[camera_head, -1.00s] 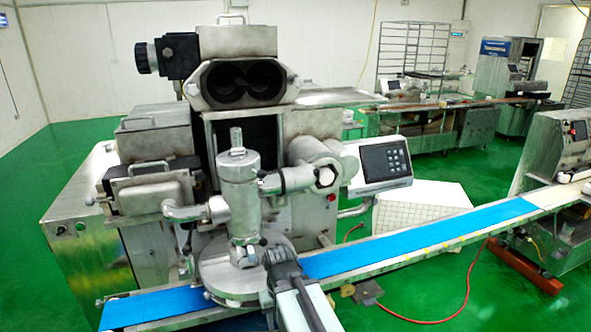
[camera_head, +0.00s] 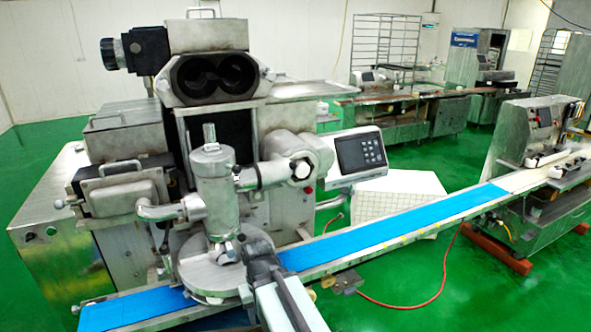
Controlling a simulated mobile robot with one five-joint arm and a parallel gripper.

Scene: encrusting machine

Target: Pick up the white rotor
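I cannot make out a white rotor with certainty in the head view. Small pale parts lie on the bed of the metal machine (camera_head: 527,125) at the right edge, too small to identify. My gripper (camera_head: 258,254) is at the bottom centre, at the end of my grey-white arm. It appears in front of the round metal plate (camera_head: 205,280) under the encrusting machine's upright cylinder (camera_head: 213,190). Its fingertips are not clear, so its opening and any contact with the plate cannot be told.
A blue conveyor belt (camera_head: 400,225) runs from lower left to upper right. The large encrusting machine (camera_head: 110,190) fills the left. A control panel (camera_head: 360,152) juts out at its right. A red hose (camera_head: 440,270) lies on open green floor (camera_head: 470,295).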

